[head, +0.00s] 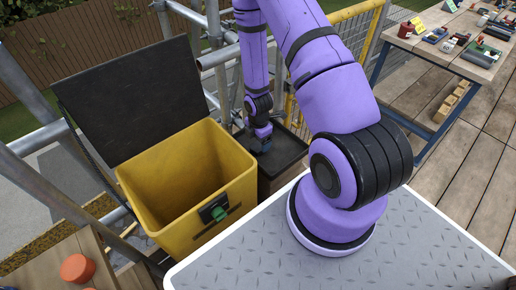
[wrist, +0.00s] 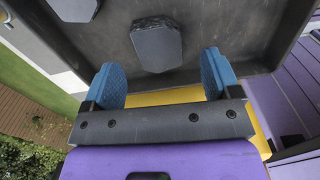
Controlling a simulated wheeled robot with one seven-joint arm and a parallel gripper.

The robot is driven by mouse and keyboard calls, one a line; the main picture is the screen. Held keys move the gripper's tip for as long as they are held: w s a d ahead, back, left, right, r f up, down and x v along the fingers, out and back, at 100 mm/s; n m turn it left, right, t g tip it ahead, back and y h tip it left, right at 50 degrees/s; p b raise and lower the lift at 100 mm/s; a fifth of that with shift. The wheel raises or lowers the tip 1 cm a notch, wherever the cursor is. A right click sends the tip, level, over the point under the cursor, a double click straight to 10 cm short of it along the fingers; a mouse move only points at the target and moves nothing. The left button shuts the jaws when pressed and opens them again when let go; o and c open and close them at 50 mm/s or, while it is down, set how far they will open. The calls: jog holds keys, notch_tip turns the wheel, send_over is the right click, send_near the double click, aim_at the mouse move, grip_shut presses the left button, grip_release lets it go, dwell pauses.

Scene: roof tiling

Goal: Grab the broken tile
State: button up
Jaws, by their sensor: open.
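A dark grey slate tile (wrist: 156,43) with cut lower corners and a rough-looking upper edge lies in a black tray (wrist: 255,30) in the wrist view. I cannot tell for sure whether it is the broken tile. My gripper (wrist: 163,76) is open, with its two blue-padded fingers apart and nothing between them; the tile shows just beyond the fingertips, apart from them. In the head view my gripper (head: 261,142) is down at the black tray (head: 287,150) behind the yellow bin. The tile is not discernible there.
A yellow bin (head: 232,165) with its black lid (head: 135,95) open stands left of my arm, looking empty inside. Scaffold tubes (head: 215,60) and a yellow railing (head: 345,18) stand around. A workbench (head: 450,50) with tools is at the upper right. A round orange object (head: 77,268) sits lower left.

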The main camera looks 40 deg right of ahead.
aim_at(258, 146)
jog(key=shift+f, duration=1.95)
jog(key=c, duration=1.1)
